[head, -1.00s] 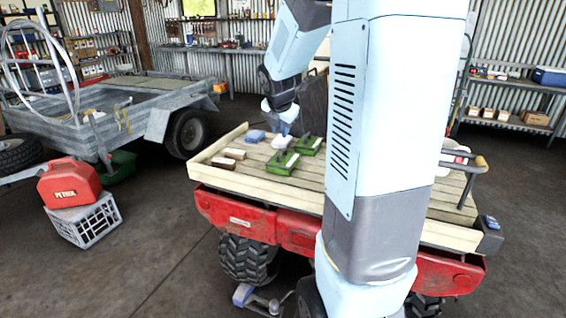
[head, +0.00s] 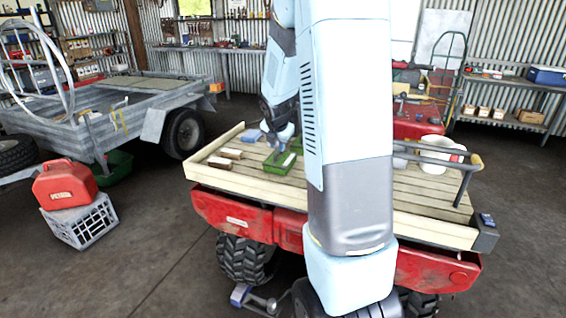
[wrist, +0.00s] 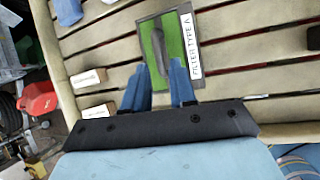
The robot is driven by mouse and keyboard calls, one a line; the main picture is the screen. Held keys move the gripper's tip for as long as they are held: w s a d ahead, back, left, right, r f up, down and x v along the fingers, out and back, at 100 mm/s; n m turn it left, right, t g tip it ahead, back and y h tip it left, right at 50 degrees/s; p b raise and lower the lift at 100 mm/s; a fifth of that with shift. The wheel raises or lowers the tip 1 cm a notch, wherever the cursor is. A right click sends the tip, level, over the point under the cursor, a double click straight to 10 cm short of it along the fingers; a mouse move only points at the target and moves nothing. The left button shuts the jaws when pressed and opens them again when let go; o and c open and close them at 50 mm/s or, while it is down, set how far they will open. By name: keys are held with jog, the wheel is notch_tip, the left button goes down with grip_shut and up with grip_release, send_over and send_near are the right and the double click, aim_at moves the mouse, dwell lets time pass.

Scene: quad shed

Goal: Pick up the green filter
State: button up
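The green filter (head: 280,162) lies on the slatted bed of the red quad, left of my arm in the head view. In the wrist view the green filter (wrist: 174,48) has a dark grey grip along its middle and a white label reading "FILTER TYPE A" on its right side. My gripper (wrist: 160,86) is open, its two blue fingers apart and pointing at the filter's near end, with nothing between them.
Two brown boxes (wrist: 88,78) (wrist: 98,111) and a blue item (wrist: 68,11) lie left of the filter. A white bucket (head: 436,155) stands at the bed's right. A raised wooden rim (head: 225,141) edges the bed.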

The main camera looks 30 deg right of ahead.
aim_at(280, 158)
jog(key=shift+x, duration=2.4)
jog(key=shift+w+d+r, duration=0.15)
jog(key=shift+c, duration=0.2)
grip_shut()
